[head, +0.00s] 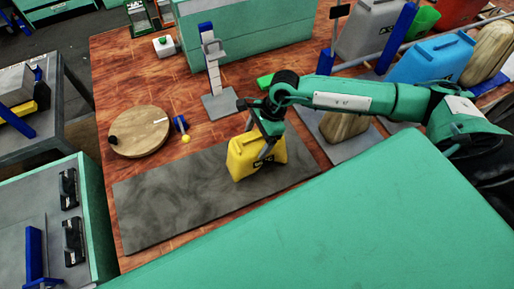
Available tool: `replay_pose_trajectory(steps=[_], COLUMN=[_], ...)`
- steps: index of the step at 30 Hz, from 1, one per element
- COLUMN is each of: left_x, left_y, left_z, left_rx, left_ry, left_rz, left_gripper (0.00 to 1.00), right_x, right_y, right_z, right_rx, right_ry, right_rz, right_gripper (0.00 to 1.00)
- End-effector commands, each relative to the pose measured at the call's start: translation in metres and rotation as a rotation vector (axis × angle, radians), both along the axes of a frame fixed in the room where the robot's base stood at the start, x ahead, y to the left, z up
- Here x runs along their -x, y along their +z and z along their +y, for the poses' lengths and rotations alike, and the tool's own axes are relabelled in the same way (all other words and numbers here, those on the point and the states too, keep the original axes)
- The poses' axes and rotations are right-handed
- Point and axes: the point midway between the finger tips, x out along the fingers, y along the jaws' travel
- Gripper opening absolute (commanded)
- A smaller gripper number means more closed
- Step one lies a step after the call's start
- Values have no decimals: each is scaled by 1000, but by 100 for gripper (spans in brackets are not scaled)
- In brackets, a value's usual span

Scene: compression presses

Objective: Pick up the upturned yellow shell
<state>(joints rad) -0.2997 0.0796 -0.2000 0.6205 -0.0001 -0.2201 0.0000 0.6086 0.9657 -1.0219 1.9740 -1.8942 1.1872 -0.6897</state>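The yellow shell (244,165) stands on the dark grey mat (165,200), towards the mat's right end. It looks like a small yellow can with a dark mark low on its front. My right gripper (264,150) comes down over the shell from the upper right. One dark finger shows in front of the shell's right part. The other finger is hidden, so I cannot tell whether the gripper is closed on the shell. My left gripper is not in view.
A round wooden board (139,135) and a small blue part with a yellow ball (184,136) lie left. A grey stand with a blue top (213,75) rises behind the shell. Grey (372,30) and blue (430,60) cans stand at the upper right. The mat's left part is clear.

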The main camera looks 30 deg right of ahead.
Motion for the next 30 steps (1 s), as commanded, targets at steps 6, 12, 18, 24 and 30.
replay_pose_trajectory(steps=[6, 12, 18, 24, 30], left_x=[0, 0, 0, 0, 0], left_y=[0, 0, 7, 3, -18], left_z=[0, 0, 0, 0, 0], left_rx=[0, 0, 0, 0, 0], left_ry=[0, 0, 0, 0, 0], left_rz=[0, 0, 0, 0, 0], left_gripper=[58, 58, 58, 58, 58], right_x=[0, 0, 0, -2, -2], right_y=[0, 0, 4, 18, 76], right_z=[0, 0, 0, 0, 0], right_rx=[0, 0, 0, 0, 0], right_ry=[0, 0, 0, 0, 2], right_rz=[0, 0, 1, -5, -11], right_gripper=[31, 29, 29, 29, 29])
